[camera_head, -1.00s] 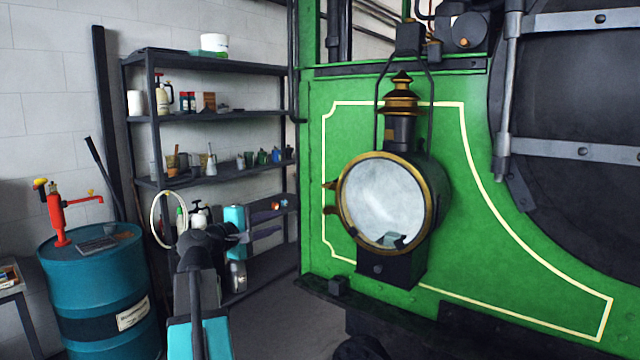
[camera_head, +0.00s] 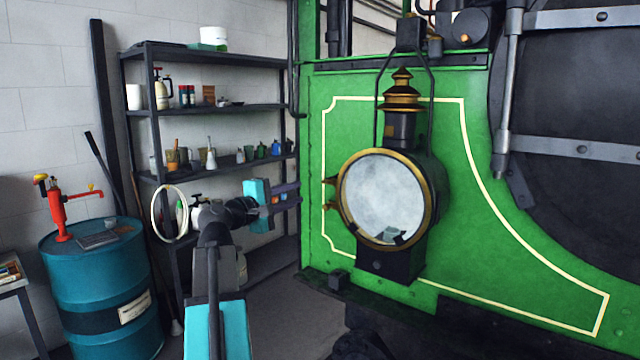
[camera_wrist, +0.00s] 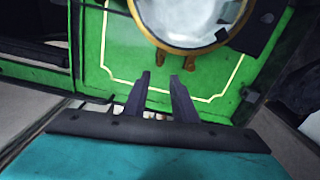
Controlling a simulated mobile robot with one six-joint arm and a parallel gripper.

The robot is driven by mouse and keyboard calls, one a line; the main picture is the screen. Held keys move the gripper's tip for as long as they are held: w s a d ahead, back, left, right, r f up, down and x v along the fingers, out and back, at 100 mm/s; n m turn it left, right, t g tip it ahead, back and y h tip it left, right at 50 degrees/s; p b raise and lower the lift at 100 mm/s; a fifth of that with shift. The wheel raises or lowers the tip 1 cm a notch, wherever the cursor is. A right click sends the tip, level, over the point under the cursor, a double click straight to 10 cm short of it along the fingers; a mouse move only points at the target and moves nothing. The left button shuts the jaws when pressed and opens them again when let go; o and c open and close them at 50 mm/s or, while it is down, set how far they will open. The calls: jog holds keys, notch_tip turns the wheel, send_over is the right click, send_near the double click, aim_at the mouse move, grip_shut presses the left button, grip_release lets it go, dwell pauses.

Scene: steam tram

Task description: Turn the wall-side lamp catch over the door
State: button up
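The lamp (camera_head: 384,195), with a round glass door in a brass rim, hangs on the green steam tram front. Two small brass pieces (camera_head: 329,194) stick out from the rim's left, wall-facing side, one above the other. I cannot tell which is a catch or hinge. They also show side by side below the rim in the wrist view (camera_wrist: 175,60). The door looks closed. My gripper (camera_head: 297,192) is left of the lamp, pointing at the brass pieces but apart from them. In the wrist view its dark fingers (camera_wrist: 160,76) are spread, with nothing between them.
A dark shelf rack (camera_head: 215,111) with bottles and pots stands behind my arm against the wall. A teal drum (camera_head: 100,285) with a red pump is at left. A dark ledge (camera_head: 350,291) runs below the lamp. Open floor lies between rack and tram.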

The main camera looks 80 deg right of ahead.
aim_at(324, 183)
jog(key=p+x, duration=0.3)
jog(key=x, duration=0.7)
jog(key=shift+s+d+p, duration=0.1)
jog(key=shift+d+p, duration=0.25)
jog(key=shift+s+d+f, duration=0.1)
jog(key=shift+s+d, duration=0.3)
jog(key=shift+d, duration=0.2)
grip_shut()
